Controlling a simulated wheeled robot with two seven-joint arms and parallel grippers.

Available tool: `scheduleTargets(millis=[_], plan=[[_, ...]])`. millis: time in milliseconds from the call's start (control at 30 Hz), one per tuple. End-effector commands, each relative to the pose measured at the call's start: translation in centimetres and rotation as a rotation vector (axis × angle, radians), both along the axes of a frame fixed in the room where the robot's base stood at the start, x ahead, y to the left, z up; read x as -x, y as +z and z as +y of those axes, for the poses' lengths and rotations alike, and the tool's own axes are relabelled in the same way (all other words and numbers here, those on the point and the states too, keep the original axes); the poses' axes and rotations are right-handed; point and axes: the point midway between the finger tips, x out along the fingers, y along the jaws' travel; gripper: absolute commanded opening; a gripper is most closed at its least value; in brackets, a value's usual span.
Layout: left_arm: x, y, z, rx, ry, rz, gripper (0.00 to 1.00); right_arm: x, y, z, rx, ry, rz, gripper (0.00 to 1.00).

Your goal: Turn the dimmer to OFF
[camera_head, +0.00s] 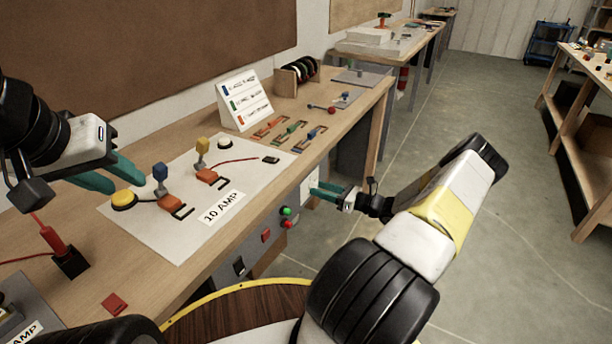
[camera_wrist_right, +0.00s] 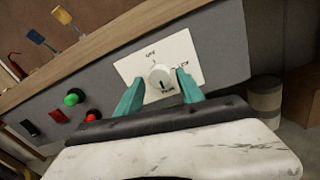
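The dimmer is a round white knob (camera_wrist_right: 160,77) on a white plate (camera_wrist_right: 183,48) on the bench's grey front panel. A dark pointer mark shows low on the knob. Small labels on the plate are too blurred to read surely. My right gripper (camera_wrist_right: 160,80) is open, with one teal finger on each side of the knob in the wrist view; I cannot tell whether they touch it. In the head view my right gripper (camera_head: 326,190) is at the panel, and the plate (camera_head: 307,186) is partly hidden behind it. My left gripper (camera_head: 128,186) is open and empty above the bench.
Green (camera_head: 286,211) and red (camera_head: 287,223) buttons and dark switches sit left of the dimmer. The bench top holds a switch board (camera_head: 175,235), a label stand (camera_head: 243,100) and coloured tools. Open floor (camera_head: 420,110) lies right of the bench.

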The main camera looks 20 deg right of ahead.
Motion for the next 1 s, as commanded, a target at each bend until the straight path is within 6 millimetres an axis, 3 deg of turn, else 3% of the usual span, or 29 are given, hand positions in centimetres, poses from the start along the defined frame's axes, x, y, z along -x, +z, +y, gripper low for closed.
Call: scheduleTargets(millis=[33, 200, 567, 1000], plan=[[0.00, 0.00, 0.00, 0.000, 0.000, 0.000, 0.36, 0.01, 0.00, -0.01, 0.000, 0.000, 0.000, 0.33], [0.00, 0.00, 0.00, 0.000, 0.000, 0.000, 0.36, 0.01, 0.00, -0.01, 0.000, 0.000, 0.000, 0.00], [0.00, 0.00, 0.00, 0.000, 0.000, 0.000, 0.36, 0.01, 0.01, -0.03, 0.032, 0.001, -0.028, 0.00], [0.00, 0.00, 0.00, 0.000, 0.000, 0.000, 0.36, 0.02, 0.06, 0.01, 0.272, 0.001, -0.242, 0.00]])
